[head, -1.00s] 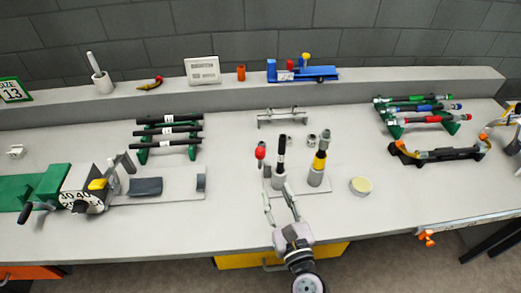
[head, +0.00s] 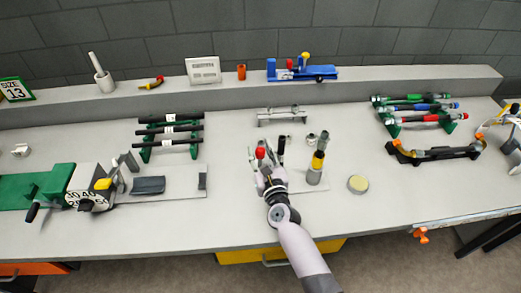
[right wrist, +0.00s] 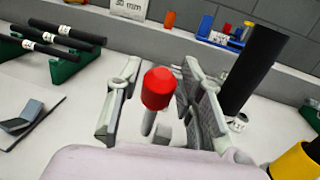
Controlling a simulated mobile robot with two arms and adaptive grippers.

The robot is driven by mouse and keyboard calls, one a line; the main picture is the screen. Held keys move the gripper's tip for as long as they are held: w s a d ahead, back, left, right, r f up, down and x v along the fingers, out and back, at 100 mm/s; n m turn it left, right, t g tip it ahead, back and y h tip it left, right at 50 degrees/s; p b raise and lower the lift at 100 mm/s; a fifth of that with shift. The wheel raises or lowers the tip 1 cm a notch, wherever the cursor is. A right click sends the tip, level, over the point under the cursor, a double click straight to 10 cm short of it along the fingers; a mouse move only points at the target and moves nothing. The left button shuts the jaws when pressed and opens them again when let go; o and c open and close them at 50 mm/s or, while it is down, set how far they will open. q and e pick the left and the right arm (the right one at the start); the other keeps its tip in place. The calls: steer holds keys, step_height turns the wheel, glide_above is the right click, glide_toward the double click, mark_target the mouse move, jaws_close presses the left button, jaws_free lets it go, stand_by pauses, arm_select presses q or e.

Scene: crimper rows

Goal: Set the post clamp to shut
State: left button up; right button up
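The post clamp's lever, with a red knob (head: 260,153) on a thin grey stem, stands upright at the left of the small base plate (head: 312,188). My right gripper (head: 262,160) reaches over the plate's left side. In the right wrist view the gripper (right wrist: 157,92) is open, with one finger on each side of the red knob (right wrist: 160,88). Gaps show between knob and fingers. A black post (head: 281,146) stands just right of the gripper, and a grey post with a yellow band (head: 317,163) farther right. The clamp's lower part is hidden by my gripper. My left gripper is not in view.
A round pale-topped disc (head: 357,184) lies right of the plate. A grey rack (head: 281,116) stands behind it. A rack of black rods (head: 170,130) and a green vise-like machine (head: 55,186) are at left.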

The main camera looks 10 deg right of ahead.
steer(key=shift+c, duration=0.5)
jaws_close()
stand_by(0.3)
